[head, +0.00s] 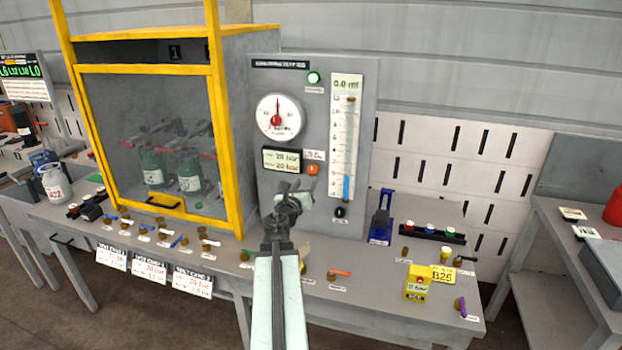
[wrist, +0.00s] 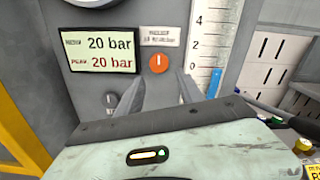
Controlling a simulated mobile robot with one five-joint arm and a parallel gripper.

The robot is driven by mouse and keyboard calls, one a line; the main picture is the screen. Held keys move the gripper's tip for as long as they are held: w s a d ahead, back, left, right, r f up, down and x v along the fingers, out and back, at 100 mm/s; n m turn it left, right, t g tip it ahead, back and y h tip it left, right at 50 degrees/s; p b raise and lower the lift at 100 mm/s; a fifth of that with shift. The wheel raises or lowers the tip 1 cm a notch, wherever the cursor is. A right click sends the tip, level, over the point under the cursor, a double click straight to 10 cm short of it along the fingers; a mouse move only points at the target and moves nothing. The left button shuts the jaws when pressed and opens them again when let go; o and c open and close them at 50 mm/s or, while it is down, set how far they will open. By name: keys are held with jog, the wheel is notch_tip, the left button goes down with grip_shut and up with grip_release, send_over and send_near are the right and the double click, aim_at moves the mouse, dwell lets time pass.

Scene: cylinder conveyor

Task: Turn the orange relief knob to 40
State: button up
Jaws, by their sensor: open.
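The small round orange knob (head: 313,169) with a pale pointer line sits on the grey panel (head: 265,225). It also shows in the wrist view (wrist: 158,63), its line close to upright. A small white label (wrist: 160,37) above it is too blurred to read surely. My gripper (head: 292,187) is open and empty in front of the panel, just below the knob. In the wrist view its two fingers (wrist: 162,82) point at the panel, spread below and to either side of the knob, apart from it. A display (wrist: 98,52) left of the knob reads 20 bar and peak 20 bar.
A dial gauge (head: 280,116) and a lit green lamp (head: 314,78) are higher on the panel. A sight tube (head: 346,135) with blue liquid stands to the right. A dark knob (head: 340,212) is below. A yellow-framed cabinet (head: 230,140) stands left; several small valves line the bench.

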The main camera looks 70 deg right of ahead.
aim_at(312, 172)
jog(key=d, duration=0.7)
jog(key=shift+w+d, duration=0.25)
jog(key=shift+d, duration=0.15)
grip_shut()
